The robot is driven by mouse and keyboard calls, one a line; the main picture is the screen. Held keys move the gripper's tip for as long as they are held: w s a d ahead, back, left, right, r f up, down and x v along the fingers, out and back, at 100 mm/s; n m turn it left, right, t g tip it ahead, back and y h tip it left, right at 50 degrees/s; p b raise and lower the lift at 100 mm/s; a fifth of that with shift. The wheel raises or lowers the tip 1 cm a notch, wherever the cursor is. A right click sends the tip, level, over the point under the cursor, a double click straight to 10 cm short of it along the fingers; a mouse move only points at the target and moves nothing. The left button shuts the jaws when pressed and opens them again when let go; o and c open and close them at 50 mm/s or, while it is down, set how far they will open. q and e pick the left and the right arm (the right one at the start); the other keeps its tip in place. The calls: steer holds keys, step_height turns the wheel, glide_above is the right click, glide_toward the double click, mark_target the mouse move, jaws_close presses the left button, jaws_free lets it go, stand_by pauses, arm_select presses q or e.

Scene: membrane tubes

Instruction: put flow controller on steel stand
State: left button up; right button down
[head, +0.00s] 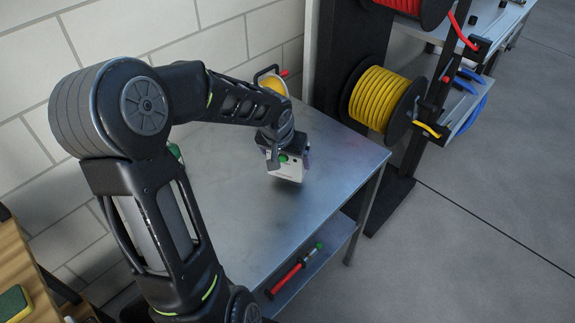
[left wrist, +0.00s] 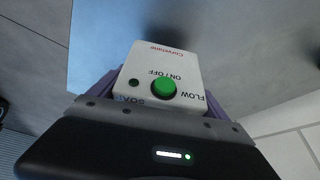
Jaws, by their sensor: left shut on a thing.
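The flow controller (head: 287,171) is a white box with a green button. My left gripper (head: 284,152) is shut on it, over the steel stand (head: 231,235), a metal table with a lower shelf. In the left wrist view, the flow controller (left wrist: 163,75) sits between the purple fingers, with its green button and the words ON/OFF and FLOW showing upside down. A dark shadow shows beyond the box in that view. I cannot tell whether the box touches the stand top. My right gripper is not in view.
A yellow hose reel (head: 380,98) stands right of the stand on a dark post. A red tool with a green end (head: 293,272) lies on the lower shelf. A white brick wall (head: 30,130) is behind. The stand's front and right top is clear.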

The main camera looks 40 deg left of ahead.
mark_target(288, 166)
arm_select(q)
step_height(288, 166, down, 3)
steer(key=shift+f, duration=0.15)
steer(key=shift+f+b, duration=0.1)
steer(key=shift+b, duration=0.2)
steer(key=o, duration=1.3)
steer(key=shift+f, duration=0.1)
steer(key=shift+o, duration=1.2)
steer(key=shift+r, duration=0.3)
steer(key=p+v, duration=0.1)
steer(key=v, duration=1.1)
